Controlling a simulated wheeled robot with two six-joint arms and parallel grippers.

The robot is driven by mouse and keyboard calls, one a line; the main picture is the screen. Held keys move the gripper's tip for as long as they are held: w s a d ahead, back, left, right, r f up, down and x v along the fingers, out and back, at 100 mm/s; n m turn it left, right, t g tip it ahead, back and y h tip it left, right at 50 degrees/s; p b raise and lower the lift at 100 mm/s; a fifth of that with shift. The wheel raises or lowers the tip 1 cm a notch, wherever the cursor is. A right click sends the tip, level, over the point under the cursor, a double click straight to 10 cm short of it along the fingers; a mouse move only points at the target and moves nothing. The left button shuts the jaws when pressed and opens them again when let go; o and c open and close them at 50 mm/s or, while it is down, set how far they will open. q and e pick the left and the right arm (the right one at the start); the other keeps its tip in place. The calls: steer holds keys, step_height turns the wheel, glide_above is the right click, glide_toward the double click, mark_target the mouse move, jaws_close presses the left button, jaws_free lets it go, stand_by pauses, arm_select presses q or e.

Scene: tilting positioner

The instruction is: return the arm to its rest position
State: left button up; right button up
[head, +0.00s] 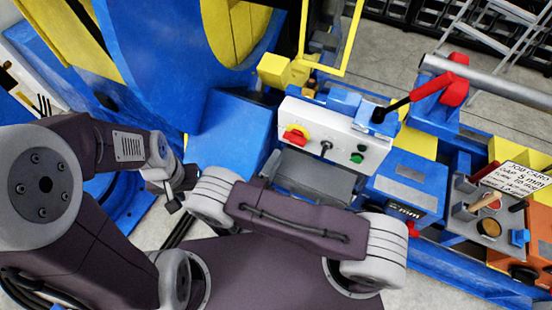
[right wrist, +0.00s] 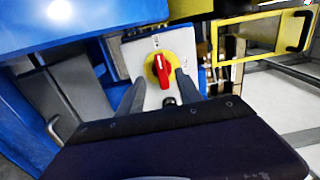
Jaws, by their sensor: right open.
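A large blue and yellow positioner (head: 150,60) fills the upper left. A yellow frame (head: 345,70) rises behind the panel. A red-handled lever (head: 398,103), a blue box (head: 405,185), a job card (head: 520,180) and a tool tray (head: 488,235) are at the right.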

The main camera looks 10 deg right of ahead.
steer(key=s+d+r+m+g+p, duration=0.1)
steer(key=s+d+r+m+g, duration=0.1)
steer(key=s+d+m+g, duration=0.5)
steer(key=d+r+m+g+p, duration=0.1)
steer(key=d+r+m+g, duration=0.2)
steer(key=m, duration=0.7)
steer(key=s+d+r+m+g+p, duration=0.1)
steer(key=s+d+m+g, duration=0.35)
steer(key=m+g, duration=0.35)
step_height(320, 180, up, 7)
steer(key=w+a+m+t+y+p, duration=0.1)
steer(key=m+t+y, duration=0.3)
steer(key=m+y, duration=0.6)
steer(key=a+m+p, duration=0.1)
steer(key=m, duration=1.1)
steer(key=shift+a+m, duration=0.35)
steer(key=shift+m, duration=0.05)
